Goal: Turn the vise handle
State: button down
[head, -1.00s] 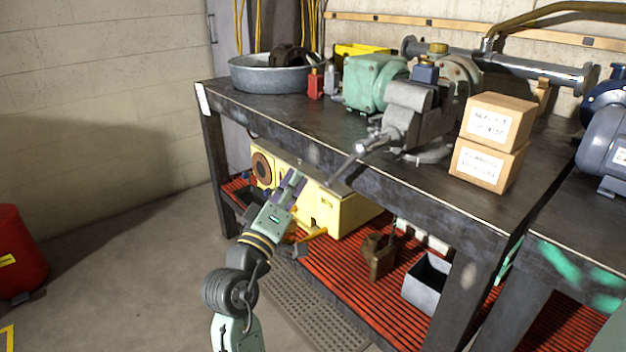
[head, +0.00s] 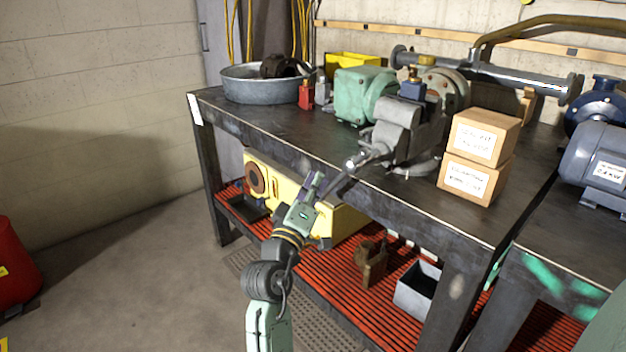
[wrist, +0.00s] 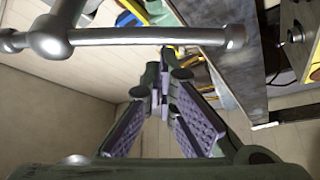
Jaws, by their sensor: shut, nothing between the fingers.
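The grey vise (head: 398,122) is mounted on the dark workbench near its front edge. Its handle (head: 338,183) is a metal bar that slants down past the bench's front edge from the screw end. My gripper (head: 317,180) is shut and empty, just left of the bar's lower part and in front of the bench. In the wrist view the handle (wrist: 140,39) runs across the top, with a knob at its right end. My gripper (wrist: 168,68) points up at it with its purple finger pads together. I cannot tell whether the fingertips touch the bar.
Two stacked cardboard boxes (head: 479,157) stand right of the vise. A green motor (head: 357,95) and a metal basin (head: 262,88) are behind and left on the bench. A yellow machine (head: 290,190) sits on the red lower shelf (head: 345,271). Open floor lies to the left.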

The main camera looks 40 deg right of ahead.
aim_at(328, 187)
jog(key=shift+s+p, duration=0.15)
jog(key=shift+p, duration=0.4)
jog(key=shift+s+f+n+y+p, duration=0.15)
jog(key=shift+n+y+p, duration=0.15)
jog(key=shift+n+y, duration=0.15)
jog(key=shift+s+f+n+p, duration=0.1)
jog(key=shift+f+n+p, duration=0.05)
jog(key=shift+n+p, duration=0.25)
jog(key=shift+s+d+f+p, duration=0.1)
jog(key=shift+s+f+p, duration=0.2)
jog(key=shift+s+f, duration=0.55)
jog(key=shift+s+d+f, duration=0.1)
jog(key=shift+s+f, duration=0.1)
jog(key=shift+s, duration=0.45)
jog(key=shift+s+d+f, duration=0.1)
jog(key=shift+s+f, duration=0.1)
jog(key=shift+s, duration=0.4)
